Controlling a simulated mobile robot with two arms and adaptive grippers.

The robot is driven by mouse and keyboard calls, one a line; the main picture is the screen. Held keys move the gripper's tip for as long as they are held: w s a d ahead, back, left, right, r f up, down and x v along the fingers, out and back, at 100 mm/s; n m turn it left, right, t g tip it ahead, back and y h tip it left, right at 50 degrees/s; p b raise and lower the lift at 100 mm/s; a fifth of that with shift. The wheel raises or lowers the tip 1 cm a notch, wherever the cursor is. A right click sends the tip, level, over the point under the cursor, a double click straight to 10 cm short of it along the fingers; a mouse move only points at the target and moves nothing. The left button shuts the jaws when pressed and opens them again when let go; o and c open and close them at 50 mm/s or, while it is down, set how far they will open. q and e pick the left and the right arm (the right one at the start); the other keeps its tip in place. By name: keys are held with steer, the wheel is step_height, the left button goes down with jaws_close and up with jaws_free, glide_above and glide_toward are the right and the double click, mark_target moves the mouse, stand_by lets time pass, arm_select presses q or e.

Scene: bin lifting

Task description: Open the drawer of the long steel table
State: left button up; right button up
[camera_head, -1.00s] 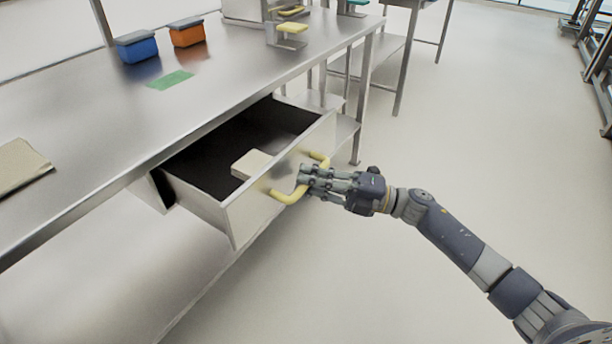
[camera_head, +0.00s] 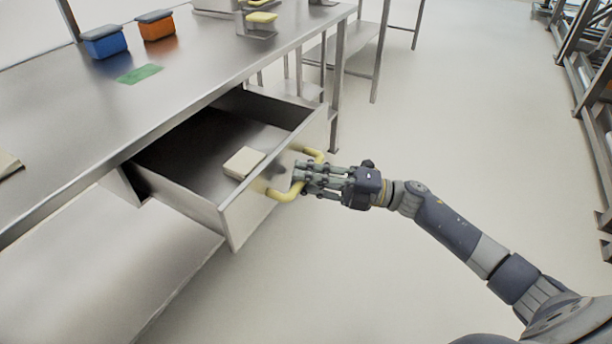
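The long steel table (camera_head: 190,82) runs from the lower left to the upper right. Its drawer (camera_head: 228,205) is pulled well out, and its dark inside shows. A pale flat block (camera_head: 243,163) lies in the drawer close to the front panel. The yellow handle (camera_head: 283,194) sits on the front panel. My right gripper (camera_head: 304,178) is at the handle, its fingers reaching over the middle of it. The fingers appear closed around the handle, which they partly hide. My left gripper is not in view.
A blue bin (camera_head: 106,43), an orange bin (camera_head: 157,27) and a green patch (camera_head: 139,74) are on the tabletop. A steel device with a yellow top (camera_head: 262,18) stands farther back. Dark racks (camera_head: 590,90) stand at the right. The floor (camera_head: 440,130) between is clear.

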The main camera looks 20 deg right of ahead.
steer(key=shift+o, duration=0.4)
steer(key=shift+d, duration=0.15)
steer(key=v, duration=1.1)
steer(key=shift+s+d+f, duration=0.2)
steer(key=shift+s+d, duration=0.05)
steer(key=shift+s, duration=0.05)
